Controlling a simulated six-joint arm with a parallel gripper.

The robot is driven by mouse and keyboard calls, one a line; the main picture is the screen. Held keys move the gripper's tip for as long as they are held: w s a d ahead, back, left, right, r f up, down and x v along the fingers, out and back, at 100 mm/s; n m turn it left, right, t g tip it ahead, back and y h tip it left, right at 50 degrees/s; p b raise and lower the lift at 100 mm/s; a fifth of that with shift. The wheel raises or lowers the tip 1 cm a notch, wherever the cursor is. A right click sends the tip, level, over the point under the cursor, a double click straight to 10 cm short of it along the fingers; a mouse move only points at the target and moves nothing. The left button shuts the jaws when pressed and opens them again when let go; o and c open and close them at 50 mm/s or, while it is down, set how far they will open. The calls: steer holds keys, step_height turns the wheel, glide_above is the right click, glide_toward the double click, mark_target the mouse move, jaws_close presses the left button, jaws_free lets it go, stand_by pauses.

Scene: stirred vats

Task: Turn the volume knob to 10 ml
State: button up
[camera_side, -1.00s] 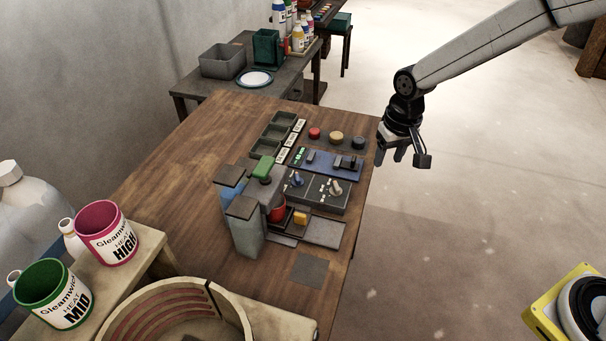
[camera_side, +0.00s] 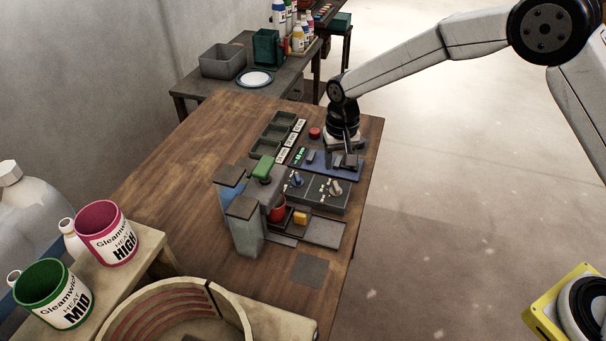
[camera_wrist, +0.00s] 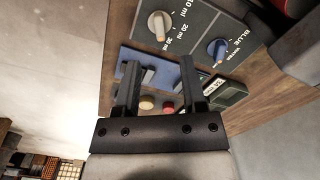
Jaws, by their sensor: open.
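The volume knob (camera_side: 335,187) is a pale grey knob on a dark grey panel. In the wrist view the knob (camera_wrist: 157,26) shows near the top, with ml labels to its right; its orange-tipped end points down the picture, and which mark it meets I cannot tell. My gripper (camera_side: 347,161) is over the blue slider panel (camera_side: 326,164), behind the knob panel in the side view. In the wrist view my gripper (camera_wrist: 158,72) has its two fingers apart with nothing held between them. The knob lies beyond the fingertips, not touched.
A blue knob (camera_wrist: 217,50) sits beside the volume knob. A red button (camera_side: 314,133) is near my gripper. The table's right edge is close by.

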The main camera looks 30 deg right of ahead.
mark_target(336, 185)
steer(key=shift+f, duration=3.65)
jaws_close()
